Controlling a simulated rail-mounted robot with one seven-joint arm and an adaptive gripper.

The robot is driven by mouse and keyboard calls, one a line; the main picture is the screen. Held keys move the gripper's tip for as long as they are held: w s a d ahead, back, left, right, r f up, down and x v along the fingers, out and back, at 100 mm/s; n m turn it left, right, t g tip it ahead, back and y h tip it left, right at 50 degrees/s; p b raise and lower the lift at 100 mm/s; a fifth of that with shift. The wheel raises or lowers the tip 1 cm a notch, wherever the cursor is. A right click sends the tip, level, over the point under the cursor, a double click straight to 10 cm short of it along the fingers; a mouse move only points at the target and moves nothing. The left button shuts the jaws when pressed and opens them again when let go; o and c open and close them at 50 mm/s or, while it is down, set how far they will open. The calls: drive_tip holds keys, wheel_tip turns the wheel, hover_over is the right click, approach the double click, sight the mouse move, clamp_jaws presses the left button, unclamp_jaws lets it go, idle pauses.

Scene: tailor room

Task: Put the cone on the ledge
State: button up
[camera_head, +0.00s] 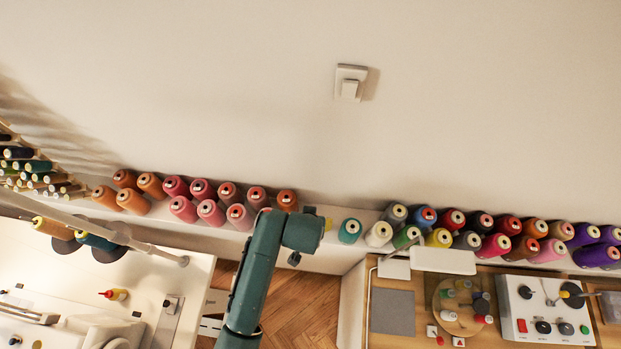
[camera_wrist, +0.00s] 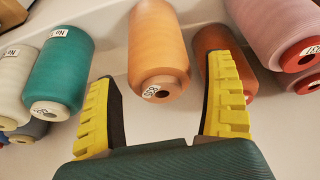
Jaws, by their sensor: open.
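An orange cone (camera_wrist: 160,45) with a white label on its end is in the wrist view, beyond and between the two fingers of my gripper (camera_wrist: 165,95). The fingers are spread, with clear gaps to the cone on both sides. The cone appears to stand on the ledge among the other cones; its base is out of view. In the head view my gripper (camera_head: 310,228) is over the wall ledge (camera_head: 222,233), left of a teal cone (camera_head: 349,231), and it hides the orange cone there. The teal cone also shows in the wrist view (camera_wrist: 62,68).
A darker orange cone (camera_wrist: 212,42) stands partly behind the right finger in the wrist view, with a pink cone (camera_wrist: 275,30) further right. Several cones line the ledge on both sides. A white sewing table (camera_head: 190,275) is at left, a wooden workbench (camera_head: 408,335) at right.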

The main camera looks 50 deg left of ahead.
drive_tip(key=p+v, duration=0.1)
drive_tip(key=v, duration=0.8)
drive_tip(key=w+d+r+m+t+y, duration=0.15)
drive_tip(key=w+d+r+t, duration=0.25)
drive_tip(key=w+r, duration=0.5)
drive_tip(key=w+d+r+m+t+h, duration=0.1)
drive_tip(key=w+d+r+m+t, duration=0.3)
drive_tip(key=r, duration=0.8)
drive_tip(key=s+d+r+m+t+h, duration=0.1)
drive_tip(key=d+r+t, duration=0.2)
drive_tip(key=d+r, duration=0.3)
drive_tip(key=s+d+r+m+t+h, duration=0.1)
drive_tip(key=d+r+t, duration=0.3)
drive_tip(key=r, duration=0.8)
drive_tip(key=s+d+r+m+t+h, duration=0.1)
drive_tip(key=d+r+m+t+h, duration=0.1)
drive_tip(key=d+r+t, duration=0.2)
drive_tip(key=d+r, duration=0.3)
drive_tip(key=r, duration=0.2)
drive_tip(key=shift+d+r, duration=0.35)
wheel_tip(320, 180, up, 16)
drive_tip(key=p, duration=1.6)
